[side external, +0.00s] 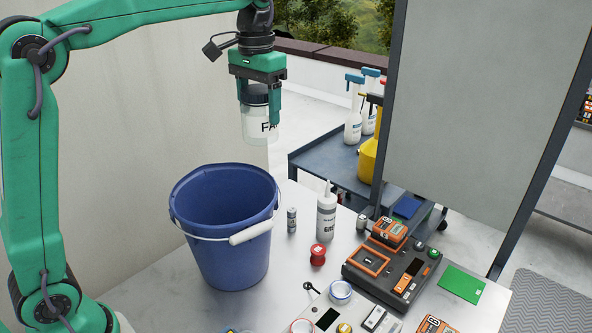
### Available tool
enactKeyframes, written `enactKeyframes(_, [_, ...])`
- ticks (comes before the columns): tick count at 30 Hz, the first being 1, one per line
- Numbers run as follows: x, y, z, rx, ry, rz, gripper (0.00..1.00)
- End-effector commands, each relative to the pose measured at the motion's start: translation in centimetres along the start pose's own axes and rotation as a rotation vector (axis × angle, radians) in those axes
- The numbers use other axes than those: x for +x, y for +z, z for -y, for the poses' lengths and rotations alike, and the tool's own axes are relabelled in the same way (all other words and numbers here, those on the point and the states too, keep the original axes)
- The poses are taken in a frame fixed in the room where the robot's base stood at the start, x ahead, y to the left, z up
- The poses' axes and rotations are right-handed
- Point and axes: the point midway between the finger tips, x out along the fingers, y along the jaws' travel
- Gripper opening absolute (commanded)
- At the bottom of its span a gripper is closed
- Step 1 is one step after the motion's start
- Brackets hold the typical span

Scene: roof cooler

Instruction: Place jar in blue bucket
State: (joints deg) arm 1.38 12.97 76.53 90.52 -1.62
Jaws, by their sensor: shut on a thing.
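My gripper (262,97) is shut on a clear jar (259,127) with a dark lid and a partly hidden label. It holds the jar upright in the air, above and a little to the right of the blue bucket's mouth in the picture. The blue bucket (222,245) stands on the table at the left, with its white handle grip hanging at the front right. The bucket's inside looks empty as far as I can see; its floor is hidden.
On the table (305,268), right of the bucket, stand a small battery-like cylinder (291,220), a white nozzle bottle (326,215) and a red spool (317,254). An orange-grey device (388,272) and a green card (461,284) lie further right. A grey panel (470,100) rises behind.

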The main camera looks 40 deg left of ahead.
Motion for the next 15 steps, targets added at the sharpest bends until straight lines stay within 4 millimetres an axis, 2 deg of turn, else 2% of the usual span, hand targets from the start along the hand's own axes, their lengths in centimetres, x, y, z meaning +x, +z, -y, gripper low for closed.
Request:
enactKeyframes(1, [-0.1,1.1,0.2,0.000,0.000,-0.002,0.43])
enactKeyframes(6, [0.2,3.8,0.7,0.001,0.000,-0.002,0.43])
enactKeyframes(14, [0.9,7.1,1.1,0.004,0.000,-0.002,0.43])
enactKeyframes(15, [1.6,7.1,1.1,0.005,0.000,0.002,0.43])
